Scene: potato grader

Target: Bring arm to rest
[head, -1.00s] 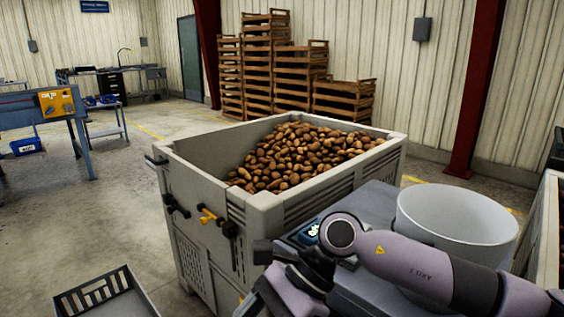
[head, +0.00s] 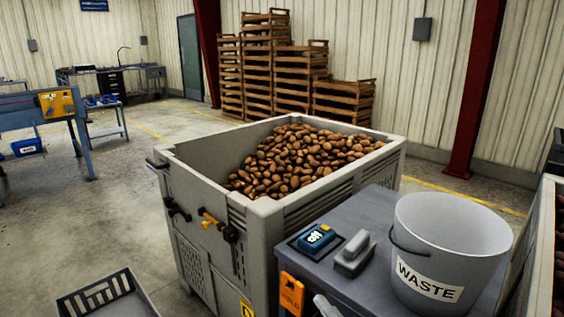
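Neither of my grippers shows in the head view now, and no part of my arms is clearly visible. The large grey bin (head: 258,212) full of potatoes (head: 300,156) stands in the middle. To its right is a grey table (head: 372,204) with a white bucket (head: 452,232) labelled WASTE. A small blue device with a lit display (head: 316,237) and a grey handheld object (head: 354,254) lie on the table, to the left of the bucket.
An orange item (head: 292,294) hangs at the table's near side. A dark crate (head: 104,300) sits low at the bottom left. Stacked wooden crates (head: 272,75) stand by the back wall. The floor (head: 100,210) left of the bin is open.

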